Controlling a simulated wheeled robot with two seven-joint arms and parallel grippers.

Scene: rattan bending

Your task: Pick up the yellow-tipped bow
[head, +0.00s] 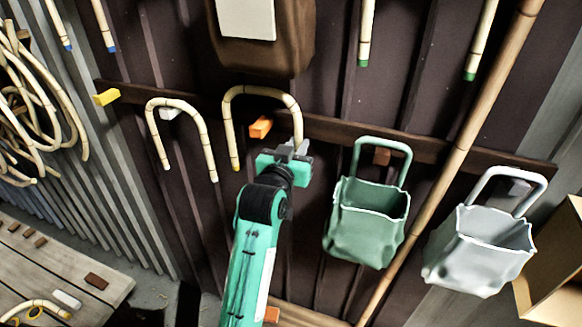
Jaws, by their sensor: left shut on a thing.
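A pale rattan bow (265,90) with dark bands is in the middle of the head view, arch upward. The end of its left leg has a yellow tip. My left gripper (295,147) is shut on the lower end of its right leg, hiding that end. The bow's top shows above an orange peg (260,127), which lies inside the arch in the picture. I cannot tell whether they touch. My right gripper is not in view.
Another pale bow (178,104) hangs by a white peg to the left. A green bucket (366,222) and a grey bucket (480,250) hang at the right. A long pole (455,160) leans behind them. A wooden bench (112,285) with a curved piece (35,303) is lower left.

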